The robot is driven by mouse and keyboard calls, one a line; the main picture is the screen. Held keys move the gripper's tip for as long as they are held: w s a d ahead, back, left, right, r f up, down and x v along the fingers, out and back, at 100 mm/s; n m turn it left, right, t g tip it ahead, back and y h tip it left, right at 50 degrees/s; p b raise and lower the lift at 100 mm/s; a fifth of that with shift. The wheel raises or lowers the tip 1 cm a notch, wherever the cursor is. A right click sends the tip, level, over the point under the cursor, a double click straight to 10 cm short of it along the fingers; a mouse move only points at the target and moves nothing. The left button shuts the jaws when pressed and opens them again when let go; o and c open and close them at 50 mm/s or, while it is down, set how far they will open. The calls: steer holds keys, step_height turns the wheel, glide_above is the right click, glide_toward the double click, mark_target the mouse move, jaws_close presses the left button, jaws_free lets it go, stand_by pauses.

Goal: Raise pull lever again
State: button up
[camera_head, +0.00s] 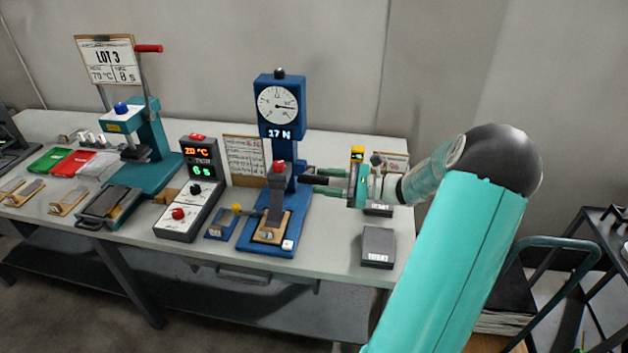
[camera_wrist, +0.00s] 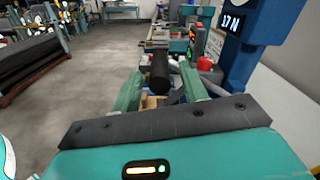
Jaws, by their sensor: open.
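The blue pull tester (camera_head: 281,110) stands on the bench with a round dial and a display reading 17 N. A dark lever handle (camera_head: 309,171) sticks out from the right of its post. In the wrist view the black cylindrical handle (camera_wrist: 160,70) lies between my green fingertips, end towards the camera. My gripper (camera_head: 320,181) reaches in from the right beside the post. Its fingers are open around the handle, with a gap showing at least on the left. Whether either finger touches it is unclear. A red knob (camera_head: 278,167) sits at the tester's clamp.
A control box (camera_head: 188,190) showing 70 °C and 6 s stands left of the tester. A teal press (camera_head: 149,150) with a red-tipped arm is further left. A small grey block (camera_head: 378,246) lies at the bench's right front. A cart (camera_head: 600,235) stands right of the bench.

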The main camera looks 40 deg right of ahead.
mark_target(302, 177)
steer(key=x, duration=0.3)
steer(key=shift+w+a, duration=0.1)
jaws_close()
steer(key=shift+r, duration=0.15)
